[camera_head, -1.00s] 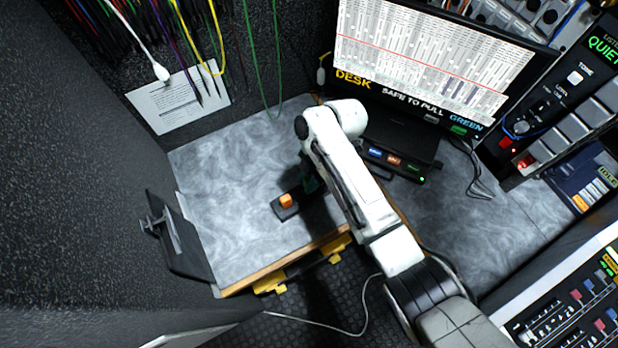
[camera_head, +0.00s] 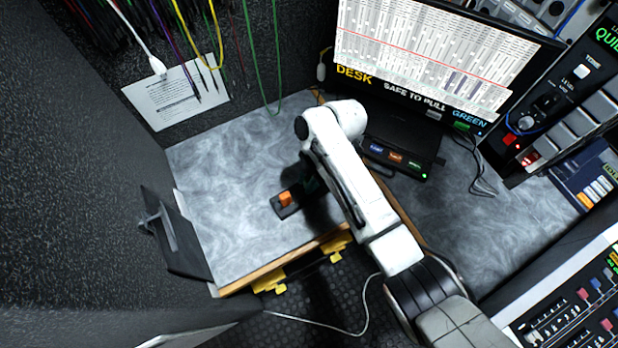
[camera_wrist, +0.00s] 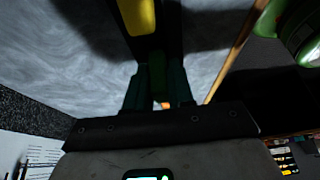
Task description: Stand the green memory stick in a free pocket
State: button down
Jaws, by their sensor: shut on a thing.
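My gripper (camera_wrist: 160,92) points down over the grey worktop, its dark fingers close together. In the head view my white arm hides most of it, and a dark green patch (camera_head: 311,184) shows beside the arm. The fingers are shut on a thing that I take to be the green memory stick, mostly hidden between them. A black pocket block (camera_head: 290,208) lies just left of the gripper, with an orange stick (camera_head: 285,199) standing in it. The block's other pockets are hidden. The wrist view shows a yellow piece (camera_wrist: 138,15) beyond the fingers.
A black reader (camera_head: 400,163) with blue, orange and green marks sits right of my arm, below the monitor (camera_head: 430,55). A dark bracket (camera_head: 178,235) stands at the worktop's left edge. The worktop (camera_head: 225,175) is clear left of the block. Cables hang at the back.

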jog(key=shift+f+b, duration=0.4)
jog(key=shift+f, duration=0.15)
jog(key=c, duration=0.9)
grip_release()
jog(key=shift+r, duration=0.1)
jog(key=v, duration=1)
jog(key=shift+r, duration=0.3)
jog(key=shift+w, duration=0.1)
jog(key=s+d+f+m+t, duration=0.1)
jog(key=s+d+f+m, duration=0.3)
jog(key=s+d+m, duration=0.3)
jog(key=s+d+f+m+t, duration=0.2)
jog(key=s+d+f+m, duration=0.2)
jog(key=s+d+m, duration=0.35)
jog(key=s+d+r+m+h, duration=0.3)
jog(key=s+d+m, duration=0.8)
jog(key=s+d, duration=0.2)
jog(key=shift+s+t+h, duration=0.4)
jog(key=shift+s, duration=0.35)
